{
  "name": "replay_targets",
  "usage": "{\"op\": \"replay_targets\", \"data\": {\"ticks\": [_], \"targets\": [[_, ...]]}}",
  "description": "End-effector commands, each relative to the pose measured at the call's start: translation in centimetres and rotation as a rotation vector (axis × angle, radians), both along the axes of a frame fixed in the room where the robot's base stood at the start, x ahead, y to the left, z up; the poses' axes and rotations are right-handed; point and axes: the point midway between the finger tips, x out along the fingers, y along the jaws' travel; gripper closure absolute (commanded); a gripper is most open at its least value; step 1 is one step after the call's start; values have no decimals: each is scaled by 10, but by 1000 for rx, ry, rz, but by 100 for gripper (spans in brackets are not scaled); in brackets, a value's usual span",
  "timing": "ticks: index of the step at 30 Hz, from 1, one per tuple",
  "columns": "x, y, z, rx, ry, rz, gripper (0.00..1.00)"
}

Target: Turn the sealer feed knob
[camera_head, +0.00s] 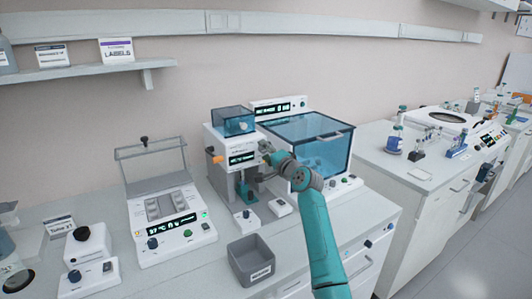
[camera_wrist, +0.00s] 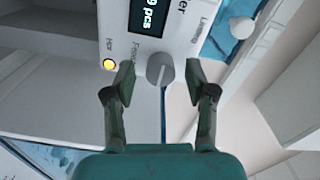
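The sealer (camera_head: 222,150) is a white machine with a blue transparent box on top and a small lit display, in the middle of the bench. In the wrist view its panel (camera_wrist: 183,35) shows at the top, with a grey feed knob (camera_wrist: 160,68) beside the display. My gripper (camera_wrist: 160,80) is open, with one finger on each side of the knob and a visible gap to each. In the head view my gripper (camera_head: 266,156) is at the sealer's right front and hides the knob. Whether the fingertips reach as deep as the knob is hard to tell.
A lit yellow button (camera_wrist: 109,64) sits left of the knob in the wrist view. A blue-lidded machine (camera_head: 308,135) stands close behind my arm. A grey bin (camera_head: 250,262) stands in front of the sealer, and a heater block (camera_head: 170,215) stands at left.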

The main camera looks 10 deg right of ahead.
Motion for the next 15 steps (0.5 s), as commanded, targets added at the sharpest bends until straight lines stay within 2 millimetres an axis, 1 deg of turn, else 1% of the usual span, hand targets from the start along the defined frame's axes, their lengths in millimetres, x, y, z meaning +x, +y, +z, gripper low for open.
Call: {"op": "replay_targets", "data": {"ticks": [5, 8, 11, 15], "targets": [[-1, 0, 0, 0, 0, 0, 45], [-4, -1, 0, 0, 0, 0, 45], [-13, -4, -1, 0, -1, 0, 45], [-33, -11, -1, 0, -1, -1, 45]]}}
